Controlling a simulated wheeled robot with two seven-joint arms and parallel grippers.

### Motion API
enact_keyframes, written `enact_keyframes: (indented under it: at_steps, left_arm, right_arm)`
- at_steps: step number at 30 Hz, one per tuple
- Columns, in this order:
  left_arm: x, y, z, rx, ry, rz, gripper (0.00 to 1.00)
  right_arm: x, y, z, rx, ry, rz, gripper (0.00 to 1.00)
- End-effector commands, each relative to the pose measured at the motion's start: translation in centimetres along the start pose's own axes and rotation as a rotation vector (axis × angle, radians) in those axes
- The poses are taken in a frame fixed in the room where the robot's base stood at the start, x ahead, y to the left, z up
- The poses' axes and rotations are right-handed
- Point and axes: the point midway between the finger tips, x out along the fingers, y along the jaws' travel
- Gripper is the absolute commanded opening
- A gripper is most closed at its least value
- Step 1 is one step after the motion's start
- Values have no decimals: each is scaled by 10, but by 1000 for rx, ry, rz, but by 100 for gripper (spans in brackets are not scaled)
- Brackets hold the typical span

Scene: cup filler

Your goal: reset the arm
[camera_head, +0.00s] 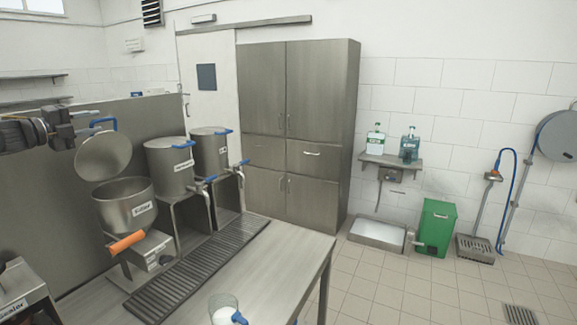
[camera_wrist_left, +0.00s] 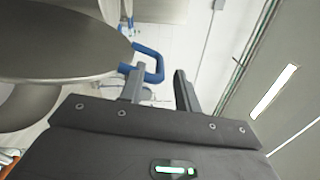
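My left gripper (camera_head: 92,122) is at the upper left of the head view, beside the blue handle (camera_head: 104,123) of the raised round lid (camera_head: 103,157). In the left wrist view my left gripper (camera_wrist_left: 160,84) has its two fingers apart with nothing clamped between them. The blue handle (camera_wrist_left: 155,63) shows close to the left finger; I cannot tell whether they touch. The lid (camera_wrist_left: 60,42) fills the upper left there. It stands tilted open over the filler pot (camera_head: 125,207). My right gripper is in neither view.
Two steel pots (camera_head: 170,167) (camera_head: 210,152) with blue-handled taps stand behind the filler. A cup with white contents (camera_head: 221,310) stands at the front edge of the steel table (camera_head: 270,262). A sealer (camera_head: 18,290) is at the lower left. The table's right part is clear.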

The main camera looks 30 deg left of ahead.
Motion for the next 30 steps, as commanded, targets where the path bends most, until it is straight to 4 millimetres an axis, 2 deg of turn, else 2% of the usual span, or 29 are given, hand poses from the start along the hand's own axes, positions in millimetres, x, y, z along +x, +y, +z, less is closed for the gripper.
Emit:
enact_keyframes:
  at_steps: [1,5,19,26,30]
  left_arm:
    - [5,-3,0,-2,1,1,33]
    - [12,-1,0,0,0,1,33]
    - [13,2,0,0,-1,1,33]
    - [-3,6,-1,2,-2,-1,33]
    - [-26,8,0,4,-4,-1,33]
  right_arm:
    - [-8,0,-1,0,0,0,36]
    - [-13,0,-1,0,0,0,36]
    - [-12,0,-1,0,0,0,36]
    - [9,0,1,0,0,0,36]
    - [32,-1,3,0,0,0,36]
